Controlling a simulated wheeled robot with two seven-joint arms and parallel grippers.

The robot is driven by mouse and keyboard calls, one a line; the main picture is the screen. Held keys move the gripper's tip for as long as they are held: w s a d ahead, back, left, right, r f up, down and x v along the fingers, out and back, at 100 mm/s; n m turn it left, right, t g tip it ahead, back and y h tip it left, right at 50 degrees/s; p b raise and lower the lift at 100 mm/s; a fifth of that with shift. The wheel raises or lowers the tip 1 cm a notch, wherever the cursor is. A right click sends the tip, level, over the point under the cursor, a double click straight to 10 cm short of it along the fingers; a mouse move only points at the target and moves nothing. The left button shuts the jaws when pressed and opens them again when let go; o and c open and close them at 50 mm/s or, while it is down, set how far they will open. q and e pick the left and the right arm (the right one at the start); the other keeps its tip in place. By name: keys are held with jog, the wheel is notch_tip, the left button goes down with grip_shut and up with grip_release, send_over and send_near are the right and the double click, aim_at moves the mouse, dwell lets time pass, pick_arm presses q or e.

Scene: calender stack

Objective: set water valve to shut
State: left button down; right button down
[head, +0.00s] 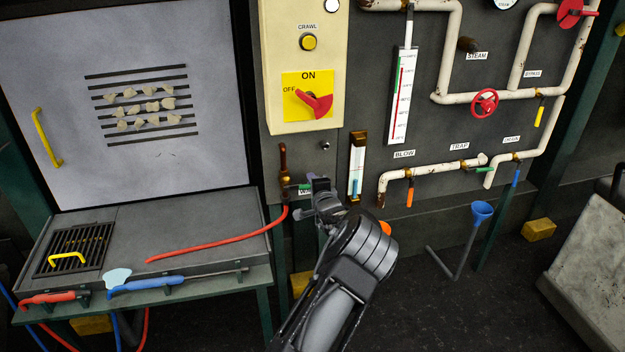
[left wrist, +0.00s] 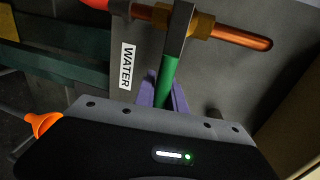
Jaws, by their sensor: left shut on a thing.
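The water valve's green handle (head: 299,187) sticks out to the right from a vertical copper pipe (head: 283,160), left of the gauge. In the left wrist view the green handle (left wrist: 169,72) lies crosswise to the copper pipe (left wrist: 243,38), below a brass fitting (left wrist: 202,25). My left gripper (head: 313,185) is at the handle's free end. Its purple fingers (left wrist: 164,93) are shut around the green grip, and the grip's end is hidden. The WATER label (left wrist: 127,66) is beside the handle and is partly covered in the head view. My right gripper is not in view.
A red hose (head: 225,245) runs from the copper pipe across the workbench (head: 200,225). A sight gauge (head: 356,170) stands close to the right of my gripper. An orange handle (left wrist: 44,124) shows in the left wrist view. A red rotary switch (head: 315,102) is above.

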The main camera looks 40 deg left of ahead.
pick_arm(q)
jog(key=shift+f, duration=0.15)
jog(key=c, duration=1.4)
grip_release()
jog(key=shift+d, duration=0.1)
jog(key=b+v, duration=0.1)
jog(key=v, duration=0.6)
jog(key=shift+s+d, duration=0.2)
jog(key=shift+s, duration=0.05)
